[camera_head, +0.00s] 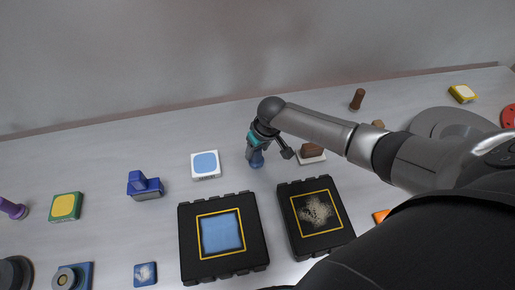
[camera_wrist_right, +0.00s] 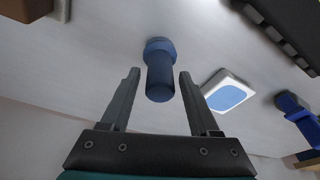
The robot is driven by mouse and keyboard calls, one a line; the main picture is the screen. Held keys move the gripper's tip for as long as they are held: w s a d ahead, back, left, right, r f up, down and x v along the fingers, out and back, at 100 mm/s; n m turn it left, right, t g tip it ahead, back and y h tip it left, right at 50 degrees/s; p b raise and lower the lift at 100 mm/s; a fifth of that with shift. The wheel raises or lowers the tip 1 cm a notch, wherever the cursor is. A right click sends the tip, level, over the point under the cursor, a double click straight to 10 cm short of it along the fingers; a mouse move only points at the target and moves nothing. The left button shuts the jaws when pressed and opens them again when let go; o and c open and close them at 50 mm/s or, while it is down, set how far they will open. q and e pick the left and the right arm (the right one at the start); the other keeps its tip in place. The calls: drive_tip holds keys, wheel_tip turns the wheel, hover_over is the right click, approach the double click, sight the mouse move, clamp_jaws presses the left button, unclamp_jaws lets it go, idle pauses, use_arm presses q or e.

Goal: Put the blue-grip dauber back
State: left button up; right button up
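The blue-grip dauber (camera_head: 256,159) stands upright on the table, left of the middle of the head view and behind the two black trays. In the right wrist view the dauber (camera_wrist_right: 160,72) shows a dark blue handle and a wider blue foot. My right gripper (camera_wrist_right: 158,77) is open, with one finger on each side of the handle end; gaps show on both sides, so it does not grip it. In the head view the right gripper (camera_head: 268,149) partly hides the dauber's top. My left gripper is not in view.
A white pad with a blue top (camera_head: 205,175) lies left of the dauber. A blue block stamp (camera_head: 143,185) is farther left. Black trays, one with a blue square (camera_head: 190,240) and one with a pale speckled patch (camera_head: 297,247), lie in front. A brown-handled block (camera_head: 312,150) stands to the right.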

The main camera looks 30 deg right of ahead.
drive_tip(key=shift+o, duration=1.2)
drive_tip(key=shift+r, duration=0.1)
drive_tip(key=p+v, duration=0.3)
drive_tip(key=v, duration=0.9)
drive_tip(key=shift+d, duration=0.1)
drive_tip(key=shift+s, duration=0.1)
